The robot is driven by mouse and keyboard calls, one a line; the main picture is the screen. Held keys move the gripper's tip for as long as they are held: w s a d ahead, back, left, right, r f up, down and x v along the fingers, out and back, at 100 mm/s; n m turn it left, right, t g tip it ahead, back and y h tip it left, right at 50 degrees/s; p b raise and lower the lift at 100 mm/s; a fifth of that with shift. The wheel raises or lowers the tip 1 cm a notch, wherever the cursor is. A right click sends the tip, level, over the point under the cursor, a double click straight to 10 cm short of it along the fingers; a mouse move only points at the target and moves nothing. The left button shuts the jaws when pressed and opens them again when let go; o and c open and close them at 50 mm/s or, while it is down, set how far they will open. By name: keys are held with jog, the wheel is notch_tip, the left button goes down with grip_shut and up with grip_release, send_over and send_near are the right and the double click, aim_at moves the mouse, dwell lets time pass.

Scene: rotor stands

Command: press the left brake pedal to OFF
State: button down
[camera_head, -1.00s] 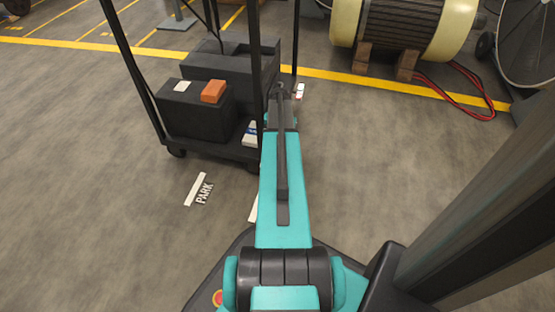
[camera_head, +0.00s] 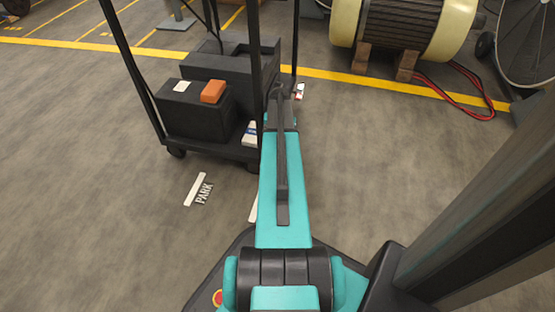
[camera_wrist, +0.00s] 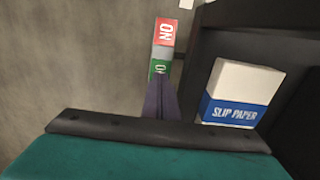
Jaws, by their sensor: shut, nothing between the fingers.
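The brake pedal (camera_wrist: 164,32) shows in the wrist view as a narrow bar beside the cart's dark edge. Its far part is red with white ON lettering, seen upside down. Its near part is green (camera_wrist: 158,68), with only the start of its lettering showing. My gripper (camera_wrist: 160,88) is shut and empty, and its dark fingers overlap the green end in the picture. I cannot tell whether they touch it.
The black cart (camera_head: 205,147) carries dark boxes, an orange block (camera_head: 213,92) and a slip paper pack (camera_wrist: 238,93). A PARK label (camera_head: 202,193) is on the floor left of my arm. A large motor (camera_head: 405,25) sits on blocks at the back right.

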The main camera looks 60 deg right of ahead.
jog(key=shift+f, duration=1.45)
dwell(1.8)
jog(key=shift+r, duration=0.1)
jog(key=shift+r+p, duration=2.85)
jog(key=shift+r, duration=0.6)
